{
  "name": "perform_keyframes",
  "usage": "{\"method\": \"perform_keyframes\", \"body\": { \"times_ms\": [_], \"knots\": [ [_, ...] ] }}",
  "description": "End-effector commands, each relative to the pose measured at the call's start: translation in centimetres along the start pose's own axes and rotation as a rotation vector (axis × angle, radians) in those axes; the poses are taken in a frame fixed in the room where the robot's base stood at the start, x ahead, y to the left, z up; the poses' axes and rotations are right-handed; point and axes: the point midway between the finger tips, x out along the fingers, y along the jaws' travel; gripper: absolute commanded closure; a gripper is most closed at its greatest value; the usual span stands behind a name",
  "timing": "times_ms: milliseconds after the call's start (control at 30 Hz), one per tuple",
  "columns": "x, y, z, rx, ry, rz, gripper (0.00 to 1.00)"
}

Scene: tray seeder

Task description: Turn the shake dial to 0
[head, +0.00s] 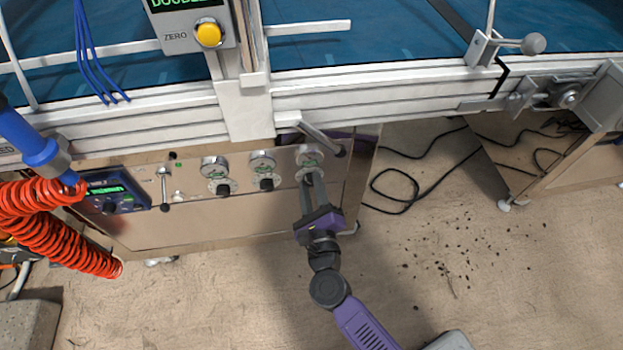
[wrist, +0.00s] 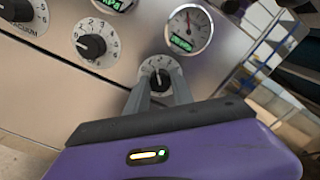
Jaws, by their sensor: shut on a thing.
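The dial (wrist: 159,66) at the right end of the row on the metal panel has a black knob on a white numbered ring; its name label cannot be read. My gripper (wrist: 160,84) is shut on this knob, with one grey finger on each side. The knob's pale mark points roughly up in the wrist view, among the middle numbers; the exact value is unclear, and the fingers hide the ring's lower part. In the head view my gripper (head: 308,180) reaches up to the same spot, just below the right gauge (head: 309,158).
The middle dial (wrist: 91,45) and a left dial (wrist: 20,15) sit beside it. A gauge with a green display (wrist: 188,31) is above the held dial. A small lever (head: 164,186) and a control box (head: 112,193) are farther left. A grey handle (head: 320,139) juts above.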

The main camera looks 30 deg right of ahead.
Motion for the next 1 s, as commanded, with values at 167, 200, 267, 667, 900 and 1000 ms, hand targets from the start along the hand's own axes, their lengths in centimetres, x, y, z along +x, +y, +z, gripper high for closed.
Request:
{"method": "perform_keyframes", "body": {
  "times_ms": [167, 200, 267, 667, 900, 1000],
  "knots": [
    [-0.04, -0.19, 0.29, -0.168, 0.001, 0.002, 1.0],
    [-0.04, -0.18, 0.3, -0.206, 0.001, 0.001, 1.0],
    [-0.06, -0.14, 0.27, -0.263, 0.001, 0.002, 1.0],
    [-0.06, 0.0, 0.19, -0.615, 0.0, 0.002, 1.0],
    [-0.07, 0.12, 0.07, -0.76, -0.001, 0.002, 1.0],
    [-0.05, 0.15, 0.05, -0.798, -0.001, 0.002, 1.0]
  ]
}}
